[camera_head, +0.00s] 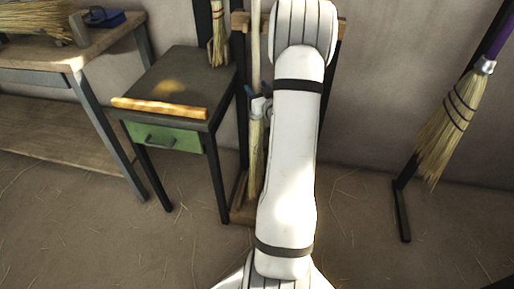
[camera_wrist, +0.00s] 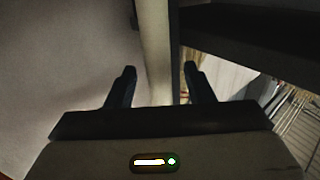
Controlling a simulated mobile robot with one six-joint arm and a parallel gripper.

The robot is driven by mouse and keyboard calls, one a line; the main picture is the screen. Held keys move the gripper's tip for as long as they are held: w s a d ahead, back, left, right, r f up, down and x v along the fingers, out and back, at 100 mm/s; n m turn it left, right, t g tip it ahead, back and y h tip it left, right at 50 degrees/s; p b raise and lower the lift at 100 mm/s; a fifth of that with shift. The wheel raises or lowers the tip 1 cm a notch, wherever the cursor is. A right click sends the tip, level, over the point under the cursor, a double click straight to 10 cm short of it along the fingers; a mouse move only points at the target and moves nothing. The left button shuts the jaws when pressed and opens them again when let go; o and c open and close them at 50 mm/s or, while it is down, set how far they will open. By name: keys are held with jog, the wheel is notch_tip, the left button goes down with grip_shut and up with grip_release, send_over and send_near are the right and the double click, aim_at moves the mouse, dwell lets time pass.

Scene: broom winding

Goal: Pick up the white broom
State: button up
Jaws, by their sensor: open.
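The white broom (camera_head: 256,45) stands upright against a wooden rack, with its pale handle up and its straw bristles (camera_head: 256,160) down. My white arm hides part of it in the head view. In the wrist view its pale handle (camera_wrist: 155,35) runs down between the two dark fingers of my gripper (camera_wrist: 160,69). The fingers are open, one on each side of the handle, with a visible gap on both sides. In the head view, small dark blue tips show at the handle just above the bristles, beside my arm.
A dark side table (camera_head: 190,72) with a green drawer stands just left of the broom. A wooden rack (camera_head: 240,205) is behind it. A workbench (camera_head: 75,55) is at far left. A purple-handled broom (camera_head: 450,125) hangs on a stand at right. Straw litters the open floor.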

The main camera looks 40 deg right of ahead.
jog(key=shift+x, duration=0.8)
jog(key=shift+c, duration=0.3)
grip_shut()
jog(key=shift+r, duration=0.1)
dwell(0.4)
